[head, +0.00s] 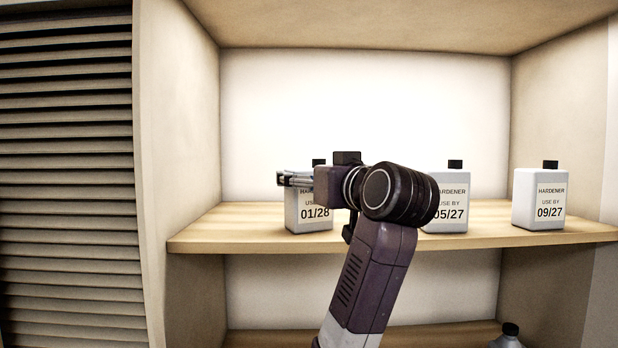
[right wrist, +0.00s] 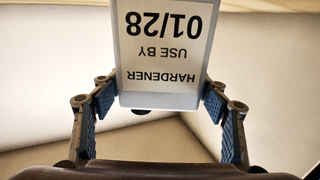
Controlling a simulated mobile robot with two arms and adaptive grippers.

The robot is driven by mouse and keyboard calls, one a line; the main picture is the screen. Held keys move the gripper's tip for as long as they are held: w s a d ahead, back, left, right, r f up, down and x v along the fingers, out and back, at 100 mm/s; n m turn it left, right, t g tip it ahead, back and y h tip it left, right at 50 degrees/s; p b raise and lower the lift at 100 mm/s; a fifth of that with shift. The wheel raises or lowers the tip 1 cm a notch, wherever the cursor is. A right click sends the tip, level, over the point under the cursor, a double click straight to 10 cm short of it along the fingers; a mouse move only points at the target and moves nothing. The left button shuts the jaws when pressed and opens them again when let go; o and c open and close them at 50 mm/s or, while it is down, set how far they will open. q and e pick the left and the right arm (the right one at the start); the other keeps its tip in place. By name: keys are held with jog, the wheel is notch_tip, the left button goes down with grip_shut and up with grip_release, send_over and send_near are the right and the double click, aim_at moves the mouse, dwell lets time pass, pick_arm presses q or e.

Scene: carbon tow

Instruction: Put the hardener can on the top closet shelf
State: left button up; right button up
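A white hardener can marked 01/28 (head: 308,214) stands upright at the front left of the top closet shelf (head: 240,233), its base level with the shelf top. My right gripper (head: 294,180) reaches in front of its upper part and hides some of it. In the right wrist view the same can (right wrist: 160,55) shows upside down, with its label facing the camera and its dark cap partly visible. The blue finger pads lie against both its sides near the shoulder, so the gripper looks shut on it. My left gripper is not in view.
Hardener cans marked 05/27 (head: 452,212) and 09/27 (head: 537,200) stand to the right on the same shelf. My arm partly covers the 05/27 can. A dark-capped container (head: 508,338) shows on the lower shelf. A louvred panel (head: 70,180) is at the left.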

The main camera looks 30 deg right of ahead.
jog(key=shift+o, duration=0.8)
jog(key=s+a, duration=0.1)
jog(key=s, duration=1)
jog(key=shift+s+a+r, duration=0.2)
jog(key=shift+s+a, duration=0.15)
jog(key=shift+s+a, duration=0.1)
jog(key=shift+f, duration=0.1)
